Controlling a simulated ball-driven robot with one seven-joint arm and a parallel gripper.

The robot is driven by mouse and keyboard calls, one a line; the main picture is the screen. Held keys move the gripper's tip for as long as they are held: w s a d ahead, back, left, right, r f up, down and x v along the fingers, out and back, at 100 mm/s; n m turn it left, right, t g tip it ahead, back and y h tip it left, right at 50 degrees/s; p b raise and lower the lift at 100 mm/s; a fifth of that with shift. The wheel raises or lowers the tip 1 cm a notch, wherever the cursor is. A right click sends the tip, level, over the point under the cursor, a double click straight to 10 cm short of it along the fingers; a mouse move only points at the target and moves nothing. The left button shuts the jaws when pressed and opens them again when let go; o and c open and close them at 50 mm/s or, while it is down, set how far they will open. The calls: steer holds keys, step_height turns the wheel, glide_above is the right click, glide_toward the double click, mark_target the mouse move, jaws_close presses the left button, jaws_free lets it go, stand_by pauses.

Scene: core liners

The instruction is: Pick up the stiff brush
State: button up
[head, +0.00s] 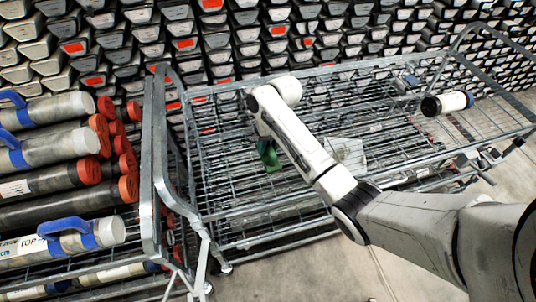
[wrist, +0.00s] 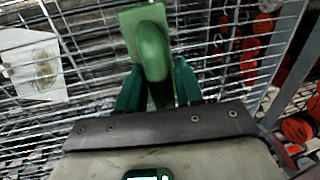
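The green brush (wrist: 152,52), with a flat block and a thick curved handle, shows at the upper middle of the wrist view. My gripper (wrist: 158,88) has its dark green fingers on both sides of the handle and looks shut on it; no clear gap shows. The brush's bristles are hidden. In the head view my gripper (head: 266,152) shows small and green over the wire cart's mesh. There I cannot tell the brush apart from the fingers.
A long wire cart (head: 235,232) lies under my arm. It holds a pale sheet (head: 347,153) and a white roll with a black end (head: 447,103). Orange-capped tubes (head: 65,145) are stacked at left. Core liners (head: 245,35) line the back. Bare floor (head: 310,272) lies in front.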

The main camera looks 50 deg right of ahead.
jaws_close()
steer(key=shift+r, duration=0.15)
steer(key=shift+r+p, duration=0.75)
steer(key=shift+p, duration=0.25)
steer(key=shift+p+v, duration=0.6)
steer(key=shift+v, duration=0.35)
steer(key=s+a+r, duration=0.3)
steer(key=s+r, duration=0.6)
steer(key=s, duration=0.4)
steer(key=shift+s+r, duration=0.2)
steer(key=shift+s, duration=0.05)
